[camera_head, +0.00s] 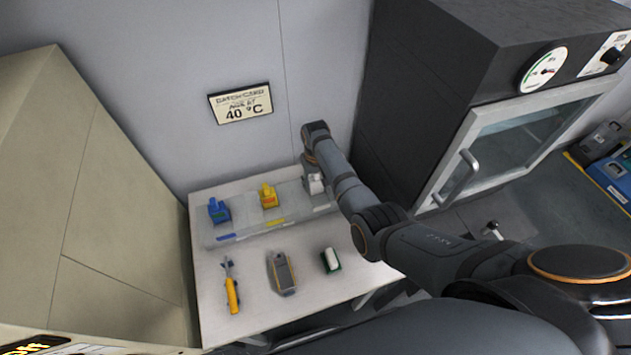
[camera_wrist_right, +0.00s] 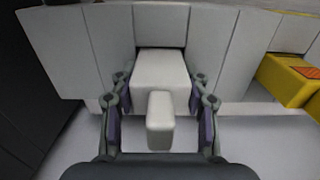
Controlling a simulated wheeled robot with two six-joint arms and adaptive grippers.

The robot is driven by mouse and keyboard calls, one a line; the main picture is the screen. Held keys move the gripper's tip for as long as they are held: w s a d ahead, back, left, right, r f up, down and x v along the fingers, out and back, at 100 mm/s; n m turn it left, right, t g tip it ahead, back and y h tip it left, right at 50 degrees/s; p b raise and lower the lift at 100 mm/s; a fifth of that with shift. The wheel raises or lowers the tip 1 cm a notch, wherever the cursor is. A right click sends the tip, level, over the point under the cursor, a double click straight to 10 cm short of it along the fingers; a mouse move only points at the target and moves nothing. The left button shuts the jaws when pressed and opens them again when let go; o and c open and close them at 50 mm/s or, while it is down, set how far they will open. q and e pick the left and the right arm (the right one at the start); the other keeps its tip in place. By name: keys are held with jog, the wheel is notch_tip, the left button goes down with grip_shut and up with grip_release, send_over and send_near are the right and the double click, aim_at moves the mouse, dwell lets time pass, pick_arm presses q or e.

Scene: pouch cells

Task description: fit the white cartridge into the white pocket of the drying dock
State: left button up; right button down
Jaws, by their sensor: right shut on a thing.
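The white cartridge (camera_wrist_right: 160,72), a pale block with a small grip tab, sits between the fingers of my right gripper (camera_wrist_right: 160,97), which is shut on it. In the head view the right gripper (camera_head: 314,182) is at the right end of the drying dock (camera_head: 240,230), and the cartridge (camera_head: 316,185) partly shows there. In the right wrist view the cartridge is lined up with the gap between pale dock walls (camera_wrist_right: 75,50). I cannot tell how deep it sits. My left gripper is not in view.
A blue cartridge (camera_head: 219,211) and a yellow cartridge (camera_head: 268,197) stand in the dock to the left. On the table (camera_head: 255,318) lie a yellow-handled tool (camera_head: 232,293), a grey device (camera_head: 281,272) and a green-and-white block (camera_head: 331,260). A dark oven (camera_head: 440,90) stands close right.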

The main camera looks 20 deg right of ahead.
jog(key=shift+f, duration=0.35)
jog(key=c, duration=0.6)
grip_release()
